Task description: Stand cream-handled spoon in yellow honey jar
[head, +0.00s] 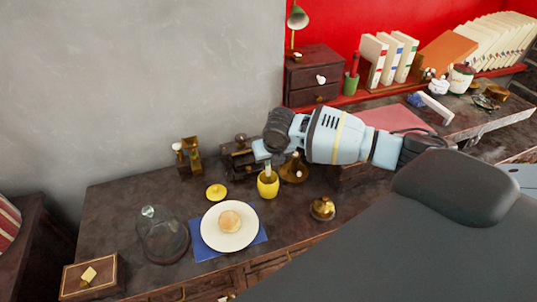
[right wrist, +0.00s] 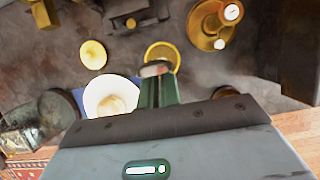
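The yellow honey jar (head: 267,186) stands open on the dark counter, and its rim also shows in the right wrist view (right wrist: 176,49). My right gripper (head: 266,165) points down right over the jar's mouth. In the right wrist view its fingers (right wrist: 157,88) are close together, with a cream piece (right wrist: 155,69) at their tips, which looks like the spoon's handle. The rest of the spoon is hidden, so I cannot tell how deep it reaches into the jar. A yellow lid (head: 216,192) lies left of the jar. My left gripper is not in view.
A white plate with a bun (head: 229,221) sits on a blue napkin (head: 202,251) in front of the jar. A glass dome (head: 160,234) stands to the left. Brass pieces (head: 294,169) (head: 322,208) stand close on the right, and a dark wooden object (head: 238,158) behind.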

